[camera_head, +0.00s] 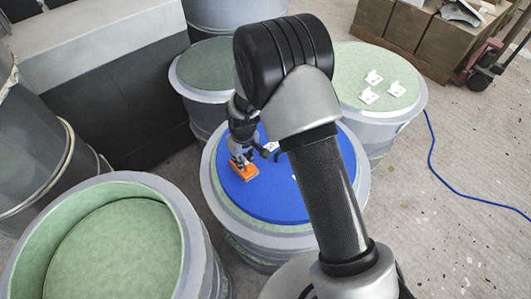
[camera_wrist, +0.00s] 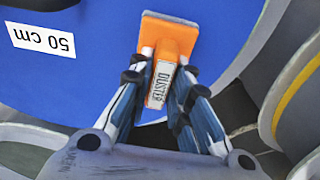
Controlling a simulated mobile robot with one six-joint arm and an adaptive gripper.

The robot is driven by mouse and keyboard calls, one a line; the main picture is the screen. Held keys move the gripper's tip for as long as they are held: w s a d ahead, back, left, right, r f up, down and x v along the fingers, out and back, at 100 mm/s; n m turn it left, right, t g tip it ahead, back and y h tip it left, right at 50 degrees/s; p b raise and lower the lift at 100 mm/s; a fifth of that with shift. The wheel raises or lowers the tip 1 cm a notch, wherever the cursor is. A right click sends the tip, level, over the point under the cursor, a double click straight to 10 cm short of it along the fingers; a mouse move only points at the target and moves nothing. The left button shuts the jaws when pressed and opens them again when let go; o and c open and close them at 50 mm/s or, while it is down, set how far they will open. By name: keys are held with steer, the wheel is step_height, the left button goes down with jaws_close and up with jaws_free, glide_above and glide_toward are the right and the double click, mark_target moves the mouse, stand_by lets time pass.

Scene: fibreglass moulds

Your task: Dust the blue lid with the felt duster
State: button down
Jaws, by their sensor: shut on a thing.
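The blue lid (camera_head: 275,200) is a round disc on top of a grey mould in the middle of the head view. In the wrist view the blue lid (camera_wrist: 95,75) fills the upper left and bears a white "50 cm" label (camera_wrist: 41,40). The felt duster (camera_head: 238,171) is orange and lies over the left part of the lid. In the wrist view the duster (camera_wrist: 168,38) shows a "DUSTER" label between the fingers. My gripper (camera_wrist: 163,75) is shut on the duster. Whether the felt underside touches the lid is hidden.
An open green-lined mould (camera_head: 115,240) stands at the front left. A green-topped mould (camera_head: 375,85) at the right bears several small white pieces (camera_head: 374,77). Another green-topped mould (camera_head: 205,65) stands behind the lid. A blue cable (camera_head: 433,150) lies on the floor at right.

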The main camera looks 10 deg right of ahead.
step_height(320, 180, up, 4)
steer(key=shift+r+p, duration=0.1)
steer(key=shift+p, duration=0.95)
steer(key=shift+w+a+r+p, duration=0.1)
steer(key=shift+w+r+p, duration=0.15)
steer(key=shift+r+p, duration=0.3)
steer(key=shift+s+r+p, duration=0.1)
steer(key=shift+r+p, duration=0.7)
steer(key=shift+r, duration=0.7)
